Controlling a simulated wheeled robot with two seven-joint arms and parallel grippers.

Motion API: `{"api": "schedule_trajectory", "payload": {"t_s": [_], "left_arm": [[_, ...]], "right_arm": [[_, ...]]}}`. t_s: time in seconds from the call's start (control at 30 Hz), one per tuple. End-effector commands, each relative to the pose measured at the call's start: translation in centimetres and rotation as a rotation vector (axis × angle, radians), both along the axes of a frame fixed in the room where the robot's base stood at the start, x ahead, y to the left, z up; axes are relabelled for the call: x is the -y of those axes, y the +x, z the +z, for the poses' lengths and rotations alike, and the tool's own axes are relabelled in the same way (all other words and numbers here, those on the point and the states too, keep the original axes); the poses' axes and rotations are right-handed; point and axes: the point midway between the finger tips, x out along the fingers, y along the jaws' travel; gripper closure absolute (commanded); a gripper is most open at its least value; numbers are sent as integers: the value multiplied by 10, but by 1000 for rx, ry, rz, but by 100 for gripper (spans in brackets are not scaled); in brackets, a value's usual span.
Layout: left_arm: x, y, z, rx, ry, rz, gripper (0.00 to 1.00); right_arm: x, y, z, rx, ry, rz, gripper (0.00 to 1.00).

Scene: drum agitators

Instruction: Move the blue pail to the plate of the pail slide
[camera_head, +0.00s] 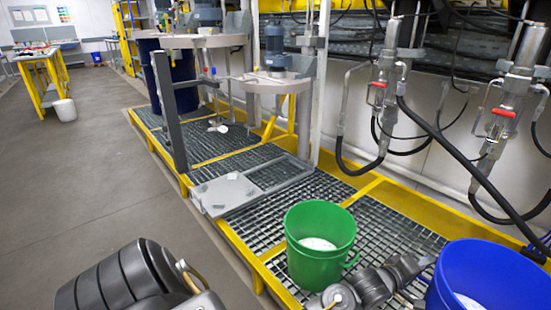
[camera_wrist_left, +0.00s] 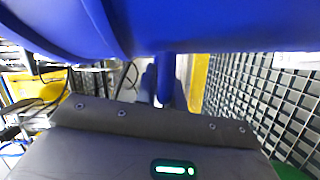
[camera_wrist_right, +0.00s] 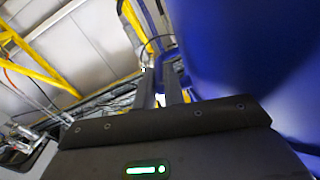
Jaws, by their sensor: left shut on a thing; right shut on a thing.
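The blue pail (camera_head: 490,275) is at the lower right of the head view, with pale contents low inside. My left gripper (camera_wrist_left: 165,88) is shut on a blue handle on the pail's side. My right gripper (camera_wrist_right: 165,88) is shut at the pail's other side; the pail's blue wall (camera_wrist_right: 240,50) fills the right of that view. The head view hides most of the fingertips. The pail slide's light grey plate (camera_head: 228,192) is left of centre, empty, beside its upright dark post. Whether the pail touches the grating is hidden.
A green pail (camera_head: 319,240) with white contents stands on the grating (camera_head: 255,225), between the blue pail and the plate. Filling nozzles with hoses (camera_head: 385,85) hang along the right wall. Agitator drums stand at the back.

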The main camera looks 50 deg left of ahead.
Motion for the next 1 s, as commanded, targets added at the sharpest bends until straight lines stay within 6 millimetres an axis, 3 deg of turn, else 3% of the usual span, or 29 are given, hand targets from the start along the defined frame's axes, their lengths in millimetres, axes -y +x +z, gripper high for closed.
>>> {"api": "schedule_trajectory", "payload": {"t_s": [0.03,1.0], "left_arm": [[0,1,24,11,-3,1,100],[0,2,194,11,-3,1,100]], "right_arm": [[0,1,24,11,1,-1,100],[0,1,194,11,1,-1,100]]}}
